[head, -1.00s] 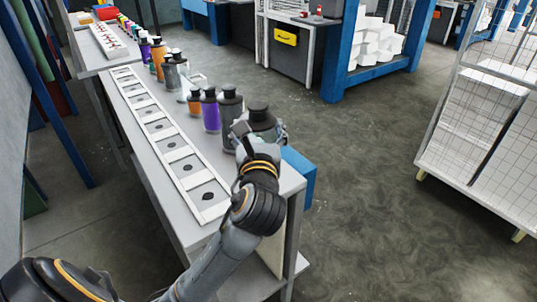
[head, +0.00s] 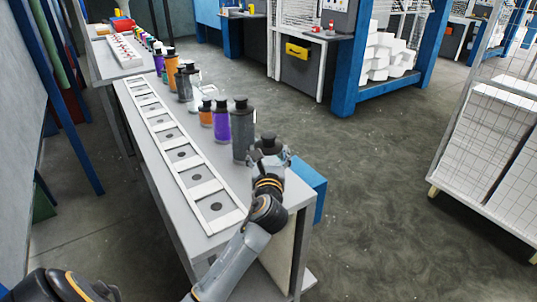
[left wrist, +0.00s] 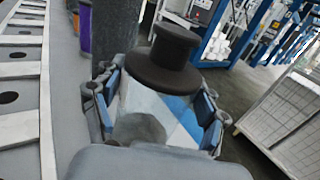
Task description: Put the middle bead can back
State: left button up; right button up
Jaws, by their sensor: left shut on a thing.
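My left gripper (head: 268,160) is shut around a can with a black cap (head: 268,141) at the near right corner of the long grey table (head: 170,215). In the left wrist view the can's black cap (left wrist: 170,55) stands above the fingers, and its body (left wrist: 155,110) looks pale or see-through. The fingers hide much of it, and I cannot tell whether its base touches the table. A dark grey can (head: 242,132), a purple can (head: 221,122) and a small orange can (head: 206,114) stand upright just beyond it. My right gripper is not in view.
A white strip of square compartments with dark dots (head: 208,190) lies along the table's left side. More cans (head: 184,82) stand farther back. A blue box (head: 308,185) sits beside the table's right edge. A white wire cart (head: 490,150) stands right, across open floor.

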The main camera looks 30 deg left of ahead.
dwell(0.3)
pick_arm(q)
jog(key=o, duration=1.8)
jog(key=shift+f, duration=0.15)
jog(key=shift+r, duration=0.2)
jog(key=v, duration=1.2)
jog(key=shift+b, duration=0.4)
jog(key=shift+s+f, duration=0.1)
